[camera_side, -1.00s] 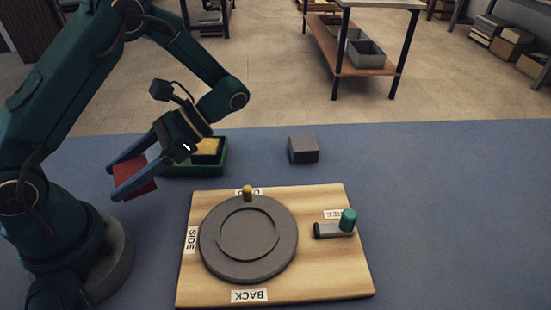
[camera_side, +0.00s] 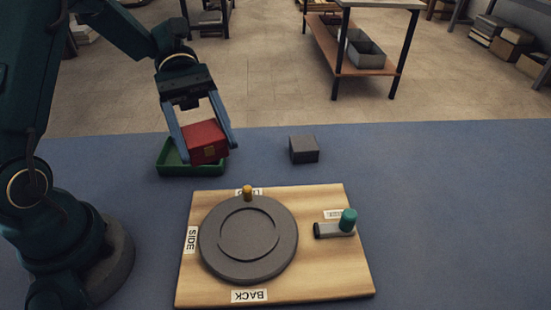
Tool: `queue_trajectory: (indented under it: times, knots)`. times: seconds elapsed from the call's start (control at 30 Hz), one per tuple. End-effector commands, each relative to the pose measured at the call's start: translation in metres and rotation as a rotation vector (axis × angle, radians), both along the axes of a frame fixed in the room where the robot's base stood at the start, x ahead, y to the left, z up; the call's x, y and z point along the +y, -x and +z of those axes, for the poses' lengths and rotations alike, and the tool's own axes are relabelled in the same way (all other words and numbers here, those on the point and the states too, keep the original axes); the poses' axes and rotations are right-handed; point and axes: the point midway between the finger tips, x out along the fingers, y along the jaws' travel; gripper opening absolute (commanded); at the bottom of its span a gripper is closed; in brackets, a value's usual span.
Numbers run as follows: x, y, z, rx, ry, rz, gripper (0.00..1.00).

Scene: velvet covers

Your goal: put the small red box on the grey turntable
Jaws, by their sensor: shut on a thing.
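The small red box (camera_side: 207,140) is held between the two fingers of my gripper (camera_side: 207,150), which points down. The grey turntable (camera_side: 248,262) lies flat on a wooden board, below and to the right of the box in the picture. Its top is empty, with a raised ring and a yellow peg (camera_side: 247,193) at its far edge.
A grey block (camera_side: 303,149) stands behind the board. The blue table (camera_side: 455,220) is clear on the right.

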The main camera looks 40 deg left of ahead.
Motion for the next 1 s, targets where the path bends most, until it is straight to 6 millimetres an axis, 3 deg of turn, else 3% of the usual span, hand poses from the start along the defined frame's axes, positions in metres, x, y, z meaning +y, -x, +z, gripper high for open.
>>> queue_trajectory:
  times: [0.3, 0.43, 0.6, 1.0]
  knots:
    - [-0.069, 0.015, -0.041, 0.007, 0.001, -0.012, 0.14]
    - [-0.089, 0.018, -0.054, 0.005, 0.0, -0.01, 0.14]
    - [-0.099, 0.019, -0.061, 0.002, -0.001, -0.006, 0.14]
    - [-0.099, 0.019, -0.1, 0.0, -0.002, -0.005, 0.14]
